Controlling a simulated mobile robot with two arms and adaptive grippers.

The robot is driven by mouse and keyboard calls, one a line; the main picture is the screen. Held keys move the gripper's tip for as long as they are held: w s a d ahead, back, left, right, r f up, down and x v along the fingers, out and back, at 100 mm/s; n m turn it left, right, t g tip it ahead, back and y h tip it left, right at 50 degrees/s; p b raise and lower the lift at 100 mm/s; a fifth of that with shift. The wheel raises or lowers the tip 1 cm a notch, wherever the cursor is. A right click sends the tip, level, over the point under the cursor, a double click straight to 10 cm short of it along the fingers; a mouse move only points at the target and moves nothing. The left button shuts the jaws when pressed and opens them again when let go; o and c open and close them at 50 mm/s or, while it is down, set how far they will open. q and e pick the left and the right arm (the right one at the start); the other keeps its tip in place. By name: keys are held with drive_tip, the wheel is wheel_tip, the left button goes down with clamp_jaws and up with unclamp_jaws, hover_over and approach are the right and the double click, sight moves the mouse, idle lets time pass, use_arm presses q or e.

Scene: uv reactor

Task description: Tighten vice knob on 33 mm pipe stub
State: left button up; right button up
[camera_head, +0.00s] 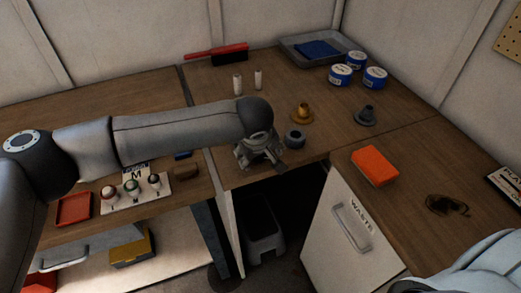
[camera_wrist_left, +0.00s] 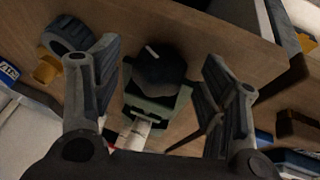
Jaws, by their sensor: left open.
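The vice (camera_wrist_left: 165,103) is a grey-green block on the wooden bench in the left wrist view, with a dark round knob (camera_wrist_left: 160,68) facing the camera. A short white pipe stub (camera_wrist_left: 135,132) shows at its lower side; whether the vice grips it I cannot tell. My left gripper (camera_head: 262,157) is over the bench's front edge in the head view, largely hiding the vice. In the left wrist view its fingers stand open on either side of the knob, with visible gaps. My right gripper is out of view.
A dark ring (camera_head: 295,138), a gold fitting (camera_head: 302,113) and a grey fitting (camera_head: 366,116) stand near the gripper. Two white pipe pieces (camera_head: 238,84) stand farther back. An orange block (camera_head: 375,166) lies on the right counter. Several blue-white jars (camera_head: 341,75) stand behind.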

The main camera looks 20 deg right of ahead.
use_arm(q)
drive_tip(key=shift+w+d+f, duration=0.1)
drive_tip(key=shift+w+f, duration=0.05)
drive_tip(key=shift+f, duration=0.3)
drive_tip(key=c, duration=1)
drive_tip(key=y+b, duration=0.2)
drive_tip(key=b, duration=0.1)
drive_tip(key=shift+d+f+m, duration=0.2)
drive_tip(key=shift+m, duration=0.1)
drive_tip(key=shift+r+y+b, duration=0.2)
drive_tip(key=shift+y+b, duration=0.5)
drive_tip(key=shift+y, duration=0.3)
drive_tip(key=o, duration=1)
